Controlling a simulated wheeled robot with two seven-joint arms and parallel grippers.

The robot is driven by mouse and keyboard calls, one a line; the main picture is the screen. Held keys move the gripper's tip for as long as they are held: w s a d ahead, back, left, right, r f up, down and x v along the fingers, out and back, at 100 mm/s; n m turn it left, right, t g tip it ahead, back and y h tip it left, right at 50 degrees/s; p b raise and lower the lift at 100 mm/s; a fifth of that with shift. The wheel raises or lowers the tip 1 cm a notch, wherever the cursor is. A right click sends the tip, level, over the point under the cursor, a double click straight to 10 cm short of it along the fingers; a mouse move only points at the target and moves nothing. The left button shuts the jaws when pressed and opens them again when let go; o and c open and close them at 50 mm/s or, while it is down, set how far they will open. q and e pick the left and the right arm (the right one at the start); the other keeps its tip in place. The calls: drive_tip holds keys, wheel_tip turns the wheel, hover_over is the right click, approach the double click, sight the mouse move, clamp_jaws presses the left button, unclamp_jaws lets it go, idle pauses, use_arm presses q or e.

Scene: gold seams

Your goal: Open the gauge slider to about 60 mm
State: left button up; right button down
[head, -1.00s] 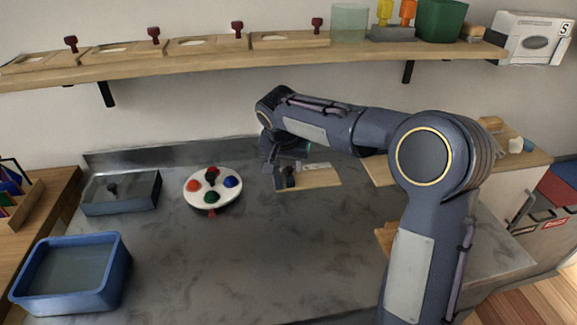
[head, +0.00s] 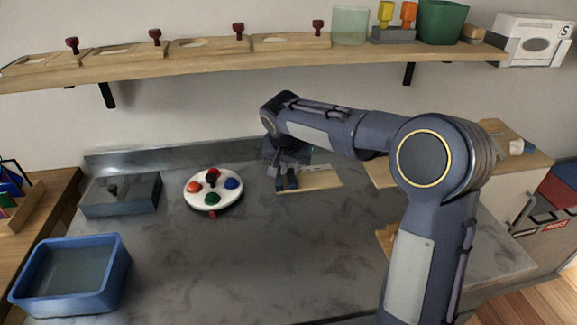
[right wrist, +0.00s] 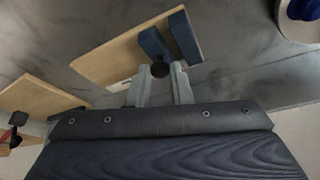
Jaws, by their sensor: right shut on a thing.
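The gauge is a wooden board (head: 318,179) lying flat at the back of the counter, also in the right wrist view (right wrist: 105,55). Two blue-grey jaw blocks stand at one end of it: an end block (right wrist: 185,36) and the slider block (right wrist: 154,43), with a narrow gap between them. A round black knob (right wrist: 160,69) is on the slider's side. My right gripper (right wrist: 160,82) is shut on this knob, one finger on each side. In the head view my right gripper (head: 287,168) is over the board's left end and partly hides the jaws. My left gripper is not in view.
A white round palette (head: 213,204) with coloured knobs is left of the gauge. A grey box (head: 120,207) and a blue tub (head: 68,307) stand farther left. A wooden shelf (head: 230,62) runs above. The counter's middle is clear.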

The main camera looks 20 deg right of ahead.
drive_tip(key=d, duration=0.2)
drive_tip(key=s+d, duration=0.1)
drive_tip(key=d, duration=0.1)
drive_tip(key=shift+s+d, duration=0.1)
drive_tip(key=shift+d, duration=0.15)
drive_tip(key=c, duration=1.3)
unclamp_jaws()
drive_tip(key=p+v, duration=0.1)
drive_tip(key=v, duration=0.6)
drive_tip(key=shift+a+r, duration=0.2)
drive_tip(key=shift+r, duration=0.15)
drive_tip(key=shift+s, duration=0.2)
